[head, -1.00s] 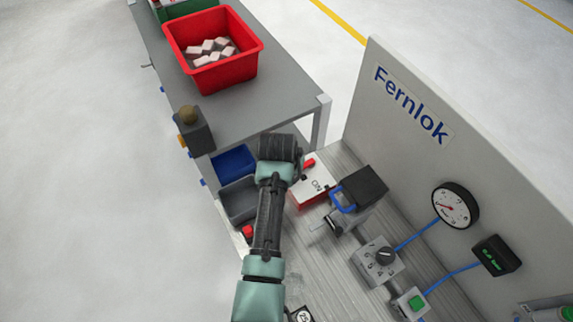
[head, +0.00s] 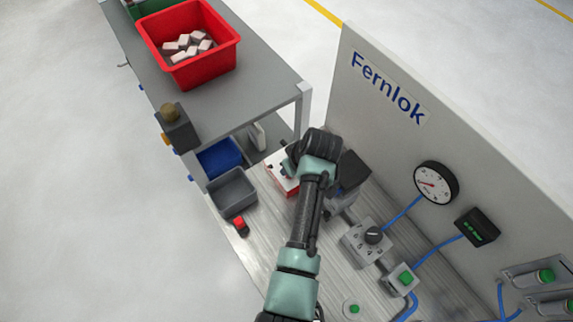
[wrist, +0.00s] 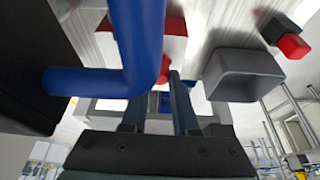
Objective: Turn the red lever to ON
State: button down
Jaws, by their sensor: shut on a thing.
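The white box with a red base (head: 284,184) stands on the metal bench, left of the black block with the blue handle. My gripper (head: 289,160) is at the box's top, partly hidden by my own wrist. In the wrist view a red part, the red lever (wrist: 173,42), shows at the tips of my gripper (wrist: 160,84). My jaws are shut on the lever, though the blue handle covers the left fingertip and part of the contact. The ON label is hidden in the head view, so I cannot read the lever's position.
The blue handle (wrist: 140,45) crosses very close to my wrist camera. The black block (head: 352,172) stands right beside my wrist. A grey bin (head: 232,193) and blue bin (head: 219,157) lie to the left. A panel (head: 350,110) rises at the right.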

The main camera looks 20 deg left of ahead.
jog(key=shift+d+n, duration=0.15)
jog(key=shift+n, duration=0.15)
jog(key=c, duration=0.7)
grip_release()
jog(key=b+v, duration=0.1)
jog(key=v, duration=1.2)
jog(key=shift+w, duration=0.15)
